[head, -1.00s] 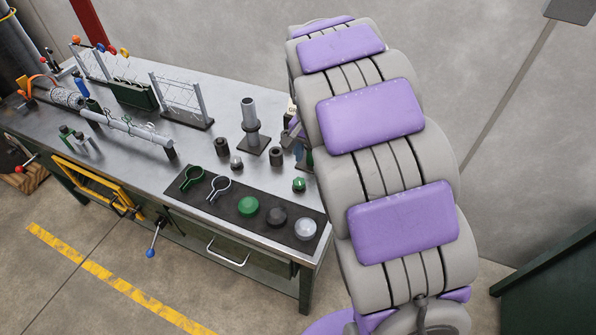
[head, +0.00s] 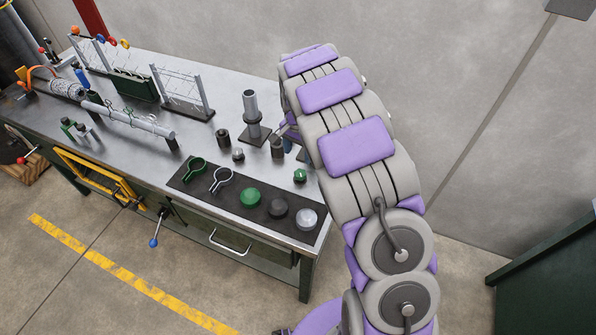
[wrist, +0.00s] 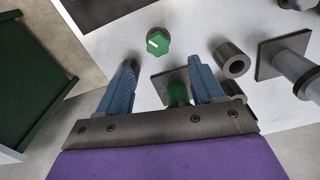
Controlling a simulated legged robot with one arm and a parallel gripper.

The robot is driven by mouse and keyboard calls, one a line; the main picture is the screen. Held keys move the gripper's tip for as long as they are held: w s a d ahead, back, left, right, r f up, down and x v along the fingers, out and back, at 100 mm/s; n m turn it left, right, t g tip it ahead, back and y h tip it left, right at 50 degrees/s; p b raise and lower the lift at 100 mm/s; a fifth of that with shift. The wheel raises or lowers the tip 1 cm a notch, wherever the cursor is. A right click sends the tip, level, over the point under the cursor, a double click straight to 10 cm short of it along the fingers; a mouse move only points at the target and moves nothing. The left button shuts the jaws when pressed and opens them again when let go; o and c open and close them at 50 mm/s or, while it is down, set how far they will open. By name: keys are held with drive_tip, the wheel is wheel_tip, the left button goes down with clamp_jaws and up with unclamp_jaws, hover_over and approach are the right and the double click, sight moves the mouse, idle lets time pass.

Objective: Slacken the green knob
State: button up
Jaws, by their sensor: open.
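My gripper (wrist: 163,85) is open, its two blue fingers spread and pointing down at the bench. A green part (wrist: 178,93) on a dark square plate (wrist: 160,82) shows between and beyond the fingers; its lower end is hidden by the gripper body, and I cannot tell whether the fingers touch it. A separate lobed green knob (wrist: 158,42) with a white mark lies ahead of the fingers, clear of them. This knob (head: 300,176) also shows in the head view, on the bench near the dark mat. My arm hides most of the gripper there.
Beside the fingers stand a hollow dark cylinder (wrist: 232,62) and a grey post on a square base (wrist: 290,65). In the head view the dark mat (head: 232,207) bears a green disc (head: 250,197), other discs and two ring clamps. Wire racks stand farther left.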

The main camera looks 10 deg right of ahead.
sight(300, 172)
drive_tip(key=f, duration=0.3)
drive_tip(key=f+b, duration=0.1)
drive_tip(key=f, duration=0.2)
drive_tip(key=d+f, duration=0.1)
drive_tip(key=f, duration=0.1)
drive_tip(key=shift+f, duration=0.4)
drive_tip(key=shift+a+f, duration=0.35)
drive_tip(key=shift+f, duration=0.05)
drive_tip(key=shift+d, duration=0.1)
drive_tip(key=shift+d, duration=0.15)
drive_tip(key=shift+c, duration=1.2)
drive_tip(key=c, duration=0.8)
